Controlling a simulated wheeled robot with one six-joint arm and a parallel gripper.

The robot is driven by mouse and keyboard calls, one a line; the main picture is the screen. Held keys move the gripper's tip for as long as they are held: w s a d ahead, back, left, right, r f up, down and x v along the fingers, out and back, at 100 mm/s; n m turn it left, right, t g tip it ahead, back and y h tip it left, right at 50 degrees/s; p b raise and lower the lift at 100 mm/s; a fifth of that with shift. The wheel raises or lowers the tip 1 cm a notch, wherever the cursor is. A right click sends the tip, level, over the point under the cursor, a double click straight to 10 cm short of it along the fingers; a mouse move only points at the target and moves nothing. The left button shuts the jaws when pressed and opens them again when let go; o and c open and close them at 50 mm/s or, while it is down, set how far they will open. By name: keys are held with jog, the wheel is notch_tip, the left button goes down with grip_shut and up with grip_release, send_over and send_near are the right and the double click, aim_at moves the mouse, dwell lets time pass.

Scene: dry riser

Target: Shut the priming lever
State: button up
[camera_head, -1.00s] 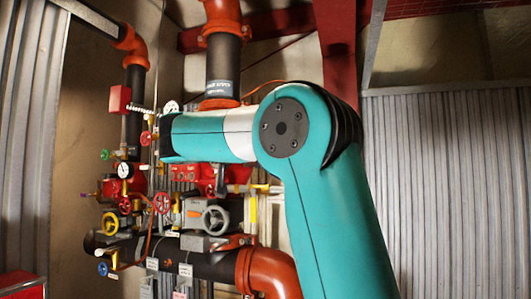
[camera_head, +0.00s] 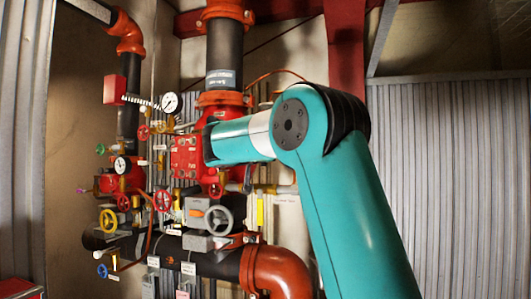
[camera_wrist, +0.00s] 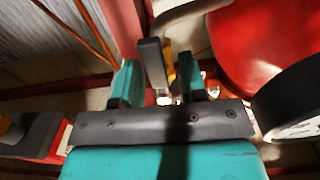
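In the wrist view, a bent grey bar with a dark, flat grip (camera_wrist: 152,62), which looks like the priming lever, reaches in from the top. The grip stands between the two teal fingers of my gripper (camera_wrist: 158,84), closer to the left one. The fingers are apart, with a visible gap on the right side of the grip. I cannot tell how far beyond the fingertips the grip lies, or whether it touches them. In the head view my arm ends at the red valve body (camera_head: 186,160) and hides the gripper; I cannot pick out the lever there.
A round gauge (camera_wrist: 295,112) in a dark case sits close on the right in the wrist view. Handwheels, such as a grey one (camera_head: 218,220), and gauges (camera_head: 171,103) crowd the pipework. A thick orange elbow (camera_head: 278,271) lies below. Corrugated wall (camera_head: 450,180) stands at right.

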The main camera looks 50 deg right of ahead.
grip_shut()
jog(key=shift+s+n, duration=0.1)
jog(key=shift+n, duration=0.2)
jog(key=n, duration=0.2)
jog(key=shift+s+d+r+n, duration=0.1)
jog(key=shift+s+d+n, duration=0.05)
jog(key=shift+s+n, duration=0.2)
jog(key=n, duration=0.4)
jog(key=s+r+n, duration=0.1)
jog(key=n, duration=0.4)
jog(key=r+n+p, duration=0.1)
jog(key=n, duration=0.4)
jog(key=shift+s+d+r+n, duration=0.2)
jog(key=shift+d+n, duration=0.05)
jog(key=shift+d, duration=0.05)
